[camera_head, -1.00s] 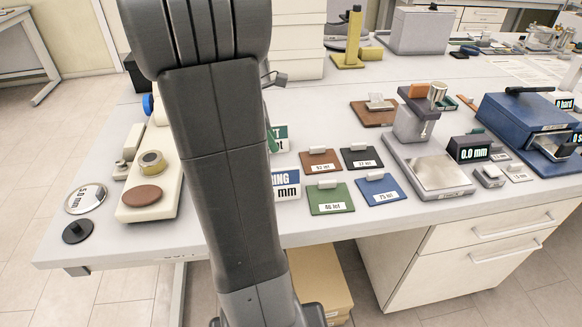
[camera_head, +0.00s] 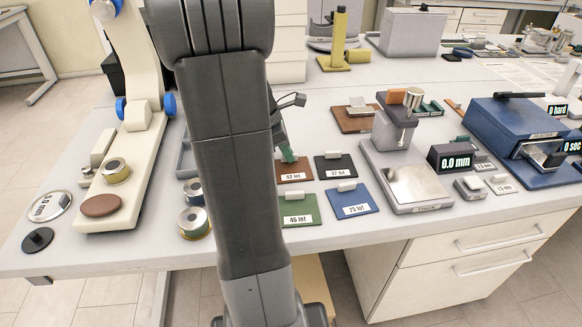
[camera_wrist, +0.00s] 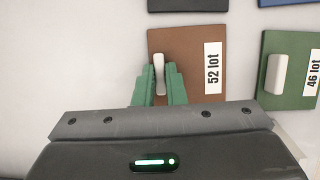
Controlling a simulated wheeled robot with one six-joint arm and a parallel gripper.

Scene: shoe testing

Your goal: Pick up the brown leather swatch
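The brown leather swatch (camera_head: 293,176) lies flat on the table and carries a "52 lot" label; it also shows in the wrist view (camera_wrist: 190,75). A pale upright tab (camera_wrist: 159,73) stands on it. My gripper (camera_head: 288,154) is low over the swatch's back left part. In the wrist view its two green fingers (camera_wrist: 160,85) are apart, one on each side of the tab, with very little space beside it. Firm contact with the tab cannot be made out. My arm covers part of the table left of the swatch.
A black swatch (camera_head: 336,167) lies to the right, a green swatch (camera_head: 300,212) in front and a blue swatch (camera_head: 353,200) at front right, all with tabs. A thickness gauge (camera_head: 410,185) stands further right. Metal rings (camera_head: 194,222) stand left of my arm.

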